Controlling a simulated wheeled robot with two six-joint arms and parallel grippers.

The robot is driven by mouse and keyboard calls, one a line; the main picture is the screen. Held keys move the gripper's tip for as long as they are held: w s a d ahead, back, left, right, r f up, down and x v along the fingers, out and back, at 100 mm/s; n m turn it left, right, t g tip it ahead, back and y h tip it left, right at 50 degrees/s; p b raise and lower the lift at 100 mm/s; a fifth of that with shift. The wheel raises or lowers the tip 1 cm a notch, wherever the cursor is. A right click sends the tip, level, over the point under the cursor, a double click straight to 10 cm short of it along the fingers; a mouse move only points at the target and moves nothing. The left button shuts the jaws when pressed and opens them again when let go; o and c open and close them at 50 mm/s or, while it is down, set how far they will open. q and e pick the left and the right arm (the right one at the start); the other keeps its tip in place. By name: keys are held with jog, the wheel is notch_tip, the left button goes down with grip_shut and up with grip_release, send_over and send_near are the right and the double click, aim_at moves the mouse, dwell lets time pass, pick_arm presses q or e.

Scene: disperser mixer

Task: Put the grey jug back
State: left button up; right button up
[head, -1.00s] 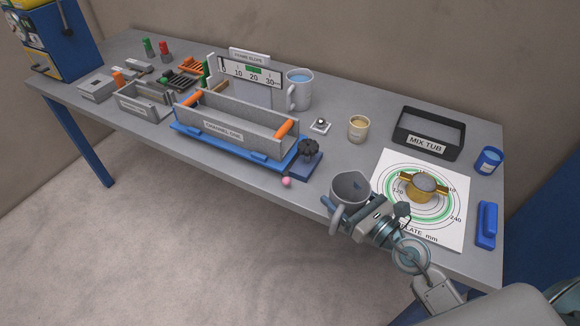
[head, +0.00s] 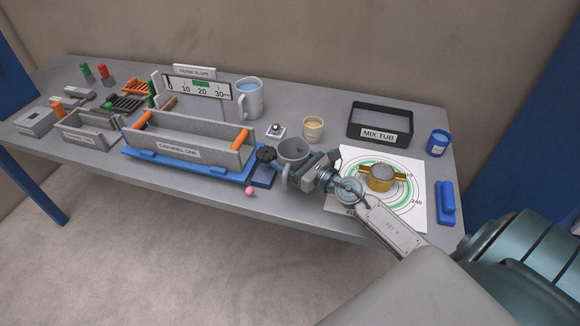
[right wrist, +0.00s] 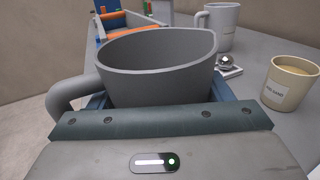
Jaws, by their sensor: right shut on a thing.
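I cannot tell whether the jug's base touches the table. My left gripper is not in view.
The blue base (head: 190,165) carries the grey channel (head: 190,152). A light grey jug of blue liquid (head: 250,102) stands behind, with a beige cup (head: 313,130) to its right. The black mix tub (head: 379,137) and a ringed sheet with a brass piece (head: 381,180) are right. A pink ball (head: 249,191) lies at the front edge.

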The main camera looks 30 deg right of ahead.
jog(key=shift+w+d, duration=0.15)
jog(key=shift+w, duration=0.2)
notch_tip(320, 180, down, 3)
jog(key=shift+w+d+r+b, duration=0.1)
jog(key=shift+w+r+b, duration=0.05)
jog(key=shift+b, duration=0.85)
jog(key=shift+f, duration=0.4)
jog(key=shift+f+b, duration=0.2)
jog(key=shift+b, duration=0.15)
jog(key=o, duration=1.2)
jog(key=shift+c, duration=0.2)
